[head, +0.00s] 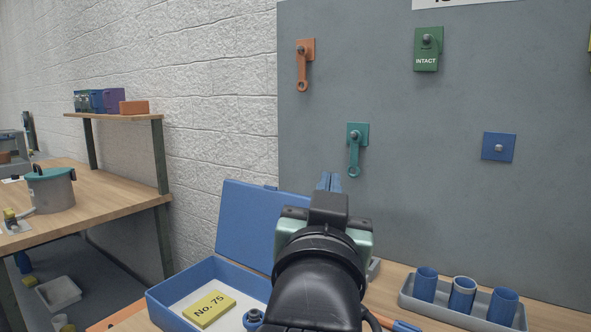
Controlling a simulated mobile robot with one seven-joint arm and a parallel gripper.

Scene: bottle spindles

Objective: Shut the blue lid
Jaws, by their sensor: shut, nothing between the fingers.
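The blue lid (247,222) stands open, raised at the back of a blue box (176,302) at the bottom centre-left. Inside the box lie a yellow block marked "No. 75" (209,309) and a small blue round part (253,318). My gripper (329,181) is just right of the lid in the picture, its blue fingertips pointing up and away, shut and empty. My arm hides the right part of the box and some of the lid's right side. I cannot tell the gap between the fingers and the lid.
A grey tray with several blue cups (408,297) stands on the bench at right. A grey panel (400,85) with orange, teal, green and blue fittings rises behind. Another wooden bench (110,205) with a grey pot is at left.

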